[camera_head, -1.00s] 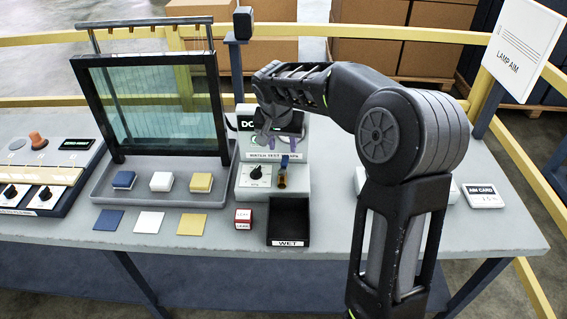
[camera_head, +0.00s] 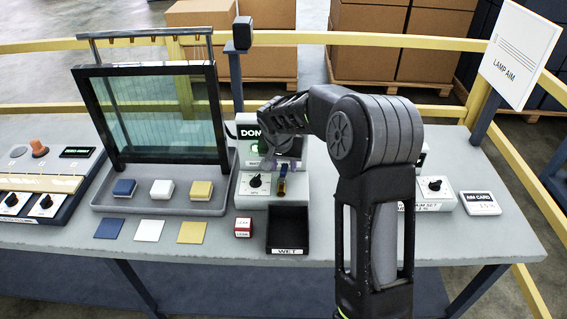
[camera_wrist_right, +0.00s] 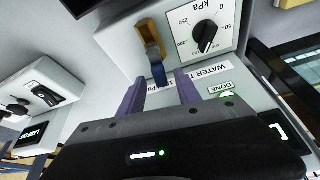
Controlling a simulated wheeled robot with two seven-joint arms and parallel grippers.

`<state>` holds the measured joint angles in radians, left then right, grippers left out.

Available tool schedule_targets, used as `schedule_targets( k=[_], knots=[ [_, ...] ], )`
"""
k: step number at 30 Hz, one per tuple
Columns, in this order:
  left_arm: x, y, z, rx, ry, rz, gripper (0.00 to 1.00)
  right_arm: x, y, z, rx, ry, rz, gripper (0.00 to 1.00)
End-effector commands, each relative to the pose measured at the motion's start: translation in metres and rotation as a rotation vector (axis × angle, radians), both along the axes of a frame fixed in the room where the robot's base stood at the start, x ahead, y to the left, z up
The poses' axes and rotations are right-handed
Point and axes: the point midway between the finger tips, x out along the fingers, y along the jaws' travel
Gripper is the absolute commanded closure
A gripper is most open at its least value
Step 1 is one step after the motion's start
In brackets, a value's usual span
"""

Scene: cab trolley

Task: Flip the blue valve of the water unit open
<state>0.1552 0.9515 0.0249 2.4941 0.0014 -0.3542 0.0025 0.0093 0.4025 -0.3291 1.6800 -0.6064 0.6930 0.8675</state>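The water unit (camera_head: 250,202) is a light grey box at the middle of the bench, with a kPa dial (camera_head: 256,181) on it. Its valve (camera_head: 282,186) has a brass body and a blue handle, which also shows in the right wrist view (camera_wrist_right: 156,66). My right gripper (camera_head: 266,160) is over the unit, just behind the valve. In the right wrist view its two purple fingers (camera_wrist_right: 160,85) are apart, with the blue handle in line with the gap near their tips. I cannot tell whether they touch it. My left gripper is out of view.
A black WET tray (camera_head: 288,232) and a small red and white block (camera_head: 243,227) stand in front of the unit. A framed glass panel (camera_head: 160,115) stands to the left. A dial box (camera_head: 434,188) and AIM CARD (camera_head: 481,203) are to the right.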

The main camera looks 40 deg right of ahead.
Motion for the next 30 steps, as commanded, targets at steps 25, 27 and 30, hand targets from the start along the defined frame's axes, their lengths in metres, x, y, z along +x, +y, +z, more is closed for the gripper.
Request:
schedule_targets(
  k=[25,27,30],
  knots=[
    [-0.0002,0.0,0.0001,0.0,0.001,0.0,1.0,0.0008,-0.0003,-0.0021,0.001,-0.001,0.0,1.0],
    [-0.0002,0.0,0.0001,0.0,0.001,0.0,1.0,0.0008,-0.0003,-0.0021,0.001,-0.001,0.0,1.0],
    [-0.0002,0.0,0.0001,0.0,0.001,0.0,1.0,0.0008,-0.0003,-0.0021,0.001,-0.001,0.0,1.0]
  ],
)
